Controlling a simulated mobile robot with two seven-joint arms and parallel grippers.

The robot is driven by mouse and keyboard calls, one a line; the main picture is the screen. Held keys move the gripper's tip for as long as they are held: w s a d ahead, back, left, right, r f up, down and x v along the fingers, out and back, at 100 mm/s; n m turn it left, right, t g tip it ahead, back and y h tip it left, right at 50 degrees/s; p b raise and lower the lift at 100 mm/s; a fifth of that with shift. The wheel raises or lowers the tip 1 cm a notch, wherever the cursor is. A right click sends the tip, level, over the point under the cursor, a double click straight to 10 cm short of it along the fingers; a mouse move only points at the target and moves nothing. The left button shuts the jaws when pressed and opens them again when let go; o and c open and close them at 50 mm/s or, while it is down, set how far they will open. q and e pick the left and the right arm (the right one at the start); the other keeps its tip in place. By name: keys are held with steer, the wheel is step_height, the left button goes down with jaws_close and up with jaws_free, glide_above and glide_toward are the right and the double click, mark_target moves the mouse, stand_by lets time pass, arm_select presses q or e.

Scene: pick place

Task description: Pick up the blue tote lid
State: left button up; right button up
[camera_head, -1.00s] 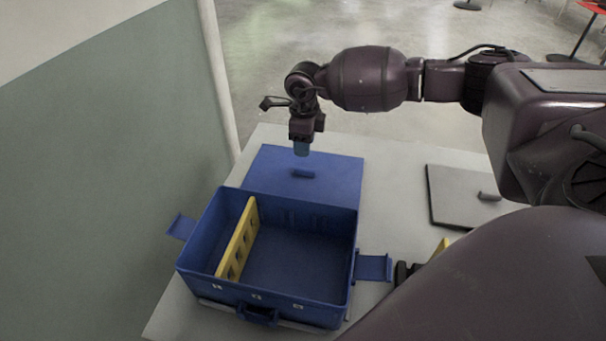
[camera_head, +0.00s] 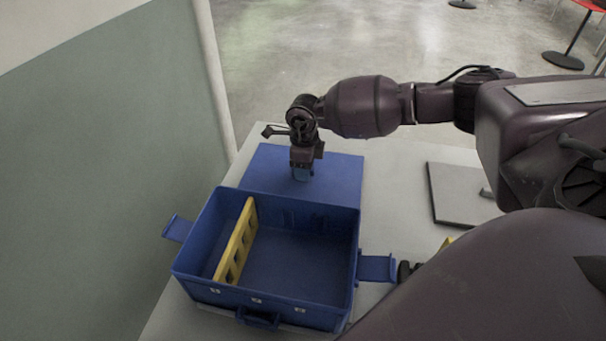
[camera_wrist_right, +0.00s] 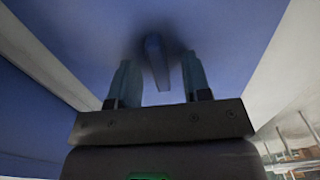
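The blue tote lid (camera_head: 338,177) lies flat on the table behind the open blue tote (camera_head: 290,208). It also fills much of the right wrist view (camera_wrist_right: 235,40). My right gripper (camera_head: 301,177) points down over the middle of the lid and hides its handle in the head view. In the right wrist view the lid's handle (camera_wrist_right: 156,62) stands between the two fingers of my right gripper (camera_wrist_right: 158,80), which are apart with a gap on each side. My left gripper is not in view.
The tote holds a yellow divider (camera_head: 237,240). A dark grey lid (camera_head: 460,193) with a handle lies at the right on the pale table (camera_head: 400,165). A wall (camera_head: 90,150) stands close on the left.

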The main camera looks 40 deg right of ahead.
jaws_close()
